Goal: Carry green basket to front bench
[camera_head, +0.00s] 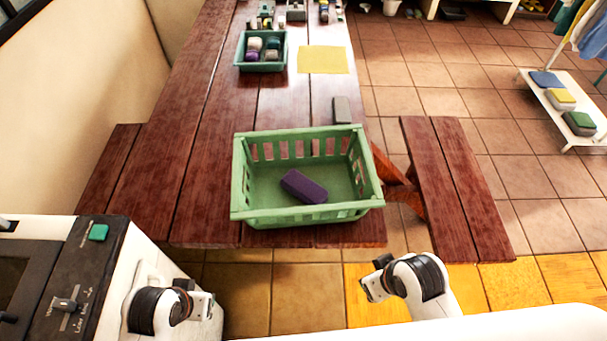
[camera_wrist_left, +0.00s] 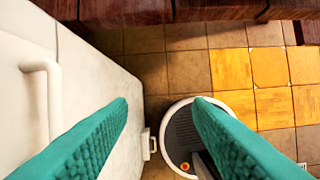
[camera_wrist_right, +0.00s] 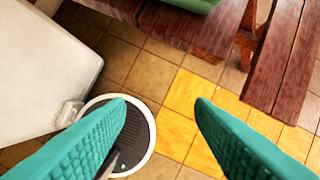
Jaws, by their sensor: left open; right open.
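The green basket (camera_head: 308,218) sits on the near end of the red-brown wooden table, with slatted sides and an open top. A purple block (camera_head: 303,187) lies inside it. A wooden bench (camera_head: 465,190) stands along the table's right side, with its top bare. My left gripper (camera_head: 197,300) is open and empty beside the white appliance, apart from the basket. My right gripper (camera_head: 372,282) is open and empty over the floor, in front of and below the basket. A piece of the basket's edge shows at the top of the right wrist view (camera_wrist_right: 190,4).
A white appliance (camera_head: 150,270) with a dark control panel stands at the lower left. A small green tray (camera_head: 262,67) with rolled cloths, a yellow cloth (camera_head: 323,60) and a grey block (camera_head: 342,109) are farther along the table. Another bench (camera_head: 108,175) shows at left. A white rack stands at right.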

